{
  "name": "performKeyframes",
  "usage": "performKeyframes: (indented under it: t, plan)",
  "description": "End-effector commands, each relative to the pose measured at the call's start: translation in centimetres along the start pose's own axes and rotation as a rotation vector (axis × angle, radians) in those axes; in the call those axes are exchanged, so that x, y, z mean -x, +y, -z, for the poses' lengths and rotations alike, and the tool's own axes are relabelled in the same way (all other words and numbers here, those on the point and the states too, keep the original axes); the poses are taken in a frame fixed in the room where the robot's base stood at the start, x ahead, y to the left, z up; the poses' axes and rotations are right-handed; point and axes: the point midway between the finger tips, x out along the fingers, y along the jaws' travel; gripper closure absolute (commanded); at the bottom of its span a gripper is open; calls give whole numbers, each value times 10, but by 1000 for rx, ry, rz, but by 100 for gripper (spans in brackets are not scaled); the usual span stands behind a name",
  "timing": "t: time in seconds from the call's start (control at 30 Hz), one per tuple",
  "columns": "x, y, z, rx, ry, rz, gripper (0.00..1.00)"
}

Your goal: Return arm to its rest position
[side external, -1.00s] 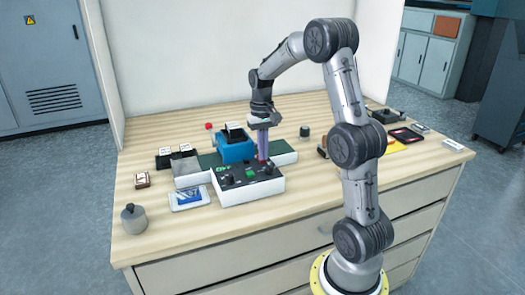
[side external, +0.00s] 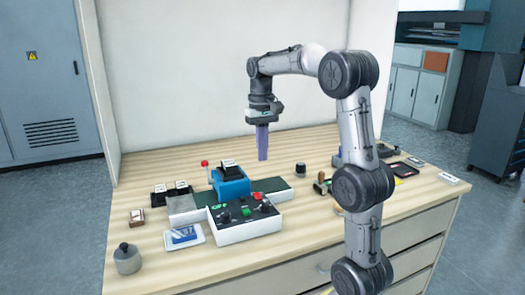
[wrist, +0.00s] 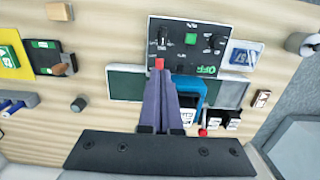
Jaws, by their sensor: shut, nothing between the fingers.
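My gripper (side external: 263,159) hangs in the air above the bench with its purple fingers pointing down, shut and empty. In the wrist view the closed fingers (wrist: 161,78) overlap the near edge of the control box (wrist: 183,48), with a red button (wrist: 159,63) visible just past their tips. The control box (side external: 232,228) has a black top with a green button, a red button and dark knobs. My arm is bent, its elbow high and the forearm reaching left over the bench.
A blue press (side external: 231,187) with a red-tipped lever (side external: 204,163) stands behind the box. A grey weight (side external: 127,259) and a blue-and-white card tray (side external: 184,236) lie left. A dark cylinder (side external: 300,169) stands right. Air around the gripper is clear.

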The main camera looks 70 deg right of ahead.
Motion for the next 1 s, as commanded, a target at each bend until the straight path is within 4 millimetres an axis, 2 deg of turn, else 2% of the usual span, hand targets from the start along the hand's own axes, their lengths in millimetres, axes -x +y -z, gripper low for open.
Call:
performKeyframes:
  t: [0.5,0.57,0.63,0.73,0.8,0.9,1.0]
  plan:
    - [2,-1,-1,3,-1,0,100]
    - [4,-6,-2,16,4,0,100]
    - [16,-19,-9,52,37,3,100]
    - [36,-42,-37,130,87,10,100]
    - [45,-57,-66,197,124,17,100]
    - [50,-72,-110,300,183,33,100]
    - [46,-80,-150,400,243,55,100]
